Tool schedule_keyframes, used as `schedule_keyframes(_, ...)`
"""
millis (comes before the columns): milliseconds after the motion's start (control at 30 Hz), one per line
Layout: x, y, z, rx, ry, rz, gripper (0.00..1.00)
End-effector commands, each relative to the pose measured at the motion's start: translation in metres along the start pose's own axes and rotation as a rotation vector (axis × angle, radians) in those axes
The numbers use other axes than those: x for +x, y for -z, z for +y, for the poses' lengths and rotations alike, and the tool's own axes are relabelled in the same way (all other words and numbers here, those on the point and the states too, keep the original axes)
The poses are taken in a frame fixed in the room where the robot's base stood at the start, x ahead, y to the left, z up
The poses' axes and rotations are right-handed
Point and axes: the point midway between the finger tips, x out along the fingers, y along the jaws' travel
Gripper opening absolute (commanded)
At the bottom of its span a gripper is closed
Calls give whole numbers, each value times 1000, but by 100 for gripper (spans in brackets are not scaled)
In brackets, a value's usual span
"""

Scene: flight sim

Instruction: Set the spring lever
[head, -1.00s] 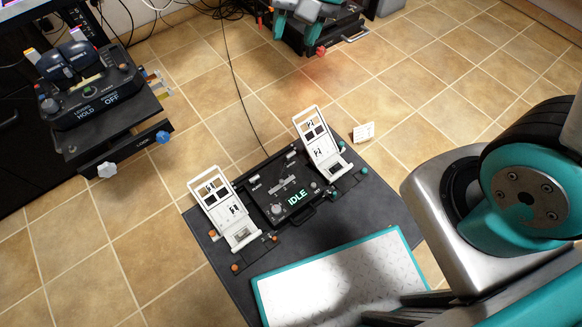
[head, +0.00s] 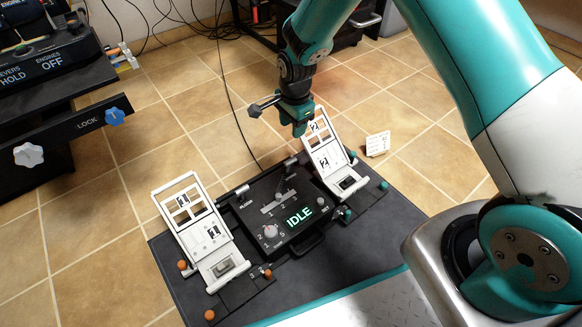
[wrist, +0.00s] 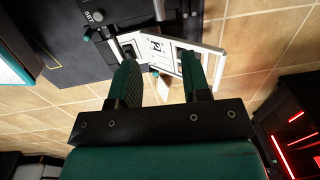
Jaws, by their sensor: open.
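A black control box (head: 283,222) lies between two white pedals, with a lit "IDLE" display (head: 299,217), a round knob and a slotted scale (head: 279,203) with a small dark lever. I cannot tell for sure that this is the spring lever. The pedal marked 1 (head: 192,218) is at left and the pedal marked 2 (head: 326,158) at right; both are tilted. My gripper (head: 284,117) is above and behind pedal 2, its fingers partly unclear there. In the wrist view my gripper (wrist: 158,62) is open and empty, with pedal 2 (wrist: 156,47) beyond its fingers.
A dark mat (head: 170,255) carries the box and pedals. A small white card (head: 377,143) stands on the tiled floor (head: 420,120) to the right. A console with a blue LOCK knob (head: 115,116) and a white knob (head: 28,154) stands at left. A cable crosses the floor.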

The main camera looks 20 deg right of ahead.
Motion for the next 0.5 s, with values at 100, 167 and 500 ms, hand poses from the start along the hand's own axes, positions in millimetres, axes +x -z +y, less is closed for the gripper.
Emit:
schedule_keyframes(100, 28, 0, 1, -1, -2, 0, 44)
schedule_keyframes(167, 43, 0, 1, -2, -2, -1, 44)
schedule_keyframes(500, 120, -1, 1, -3, -1, -1, 44)
